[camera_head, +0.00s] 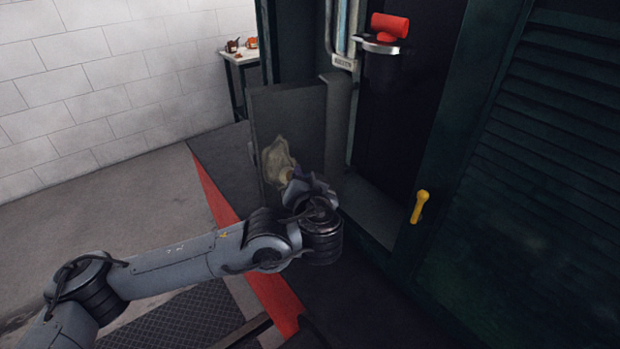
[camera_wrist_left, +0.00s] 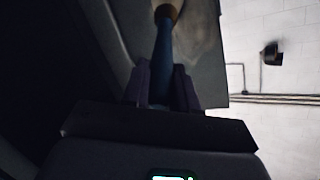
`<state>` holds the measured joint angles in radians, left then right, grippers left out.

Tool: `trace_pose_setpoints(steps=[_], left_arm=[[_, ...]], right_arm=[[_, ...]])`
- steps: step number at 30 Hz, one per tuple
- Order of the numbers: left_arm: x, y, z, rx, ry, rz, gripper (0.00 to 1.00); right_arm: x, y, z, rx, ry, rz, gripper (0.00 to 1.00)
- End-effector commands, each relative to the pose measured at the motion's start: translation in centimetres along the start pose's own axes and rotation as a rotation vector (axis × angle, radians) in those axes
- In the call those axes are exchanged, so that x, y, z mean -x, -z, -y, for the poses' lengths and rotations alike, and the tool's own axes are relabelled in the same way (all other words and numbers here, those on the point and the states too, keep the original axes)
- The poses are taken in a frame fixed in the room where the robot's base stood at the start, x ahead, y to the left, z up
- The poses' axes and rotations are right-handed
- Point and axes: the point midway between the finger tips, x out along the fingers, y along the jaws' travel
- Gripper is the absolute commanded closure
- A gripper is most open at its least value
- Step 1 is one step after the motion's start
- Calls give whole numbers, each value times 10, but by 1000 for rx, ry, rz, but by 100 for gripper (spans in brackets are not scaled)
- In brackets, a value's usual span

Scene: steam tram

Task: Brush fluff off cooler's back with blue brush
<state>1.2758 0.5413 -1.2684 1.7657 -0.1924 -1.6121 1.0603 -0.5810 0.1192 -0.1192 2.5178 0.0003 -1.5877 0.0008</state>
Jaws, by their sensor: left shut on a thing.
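The cooler's back looks like the upright dark grey panel (camera_head: 292,108) in the middle of the head view. A pale beige patch of fluff (camera_head: 277,153) clings to its lower left part. My left gripper (camera_head: 303,185) is just below and right of the fluff, shut on the blue brush. In the left wrist view, the brush's blue handle (camera_wrist_left: 162,52) runs up from between the fingers (camera_wrist_left: 165,88) to a brown collar, and its tip is cut off. The brush's head is close to the fluff; I cannot tell whether they touch. My right gripper is not in view.
A red cylinder (camera_head: 390,26) sits on a bracket at the top right. A yellow handle (camera_head: 420,206) is on the dark green wall at right. A red edge strip (camera_head: 232,219) runs along the floor. A small table (camera_head: 240,58) stands at the back.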

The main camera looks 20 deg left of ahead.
Motion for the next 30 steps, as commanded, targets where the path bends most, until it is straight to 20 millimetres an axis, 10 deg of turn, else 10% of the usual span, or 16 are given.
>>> trace_pose_setpoints(steps=[30], left_arm=[[14,-26,44,1,1,-1,100]], right_arm=[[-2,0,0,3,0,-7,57]])
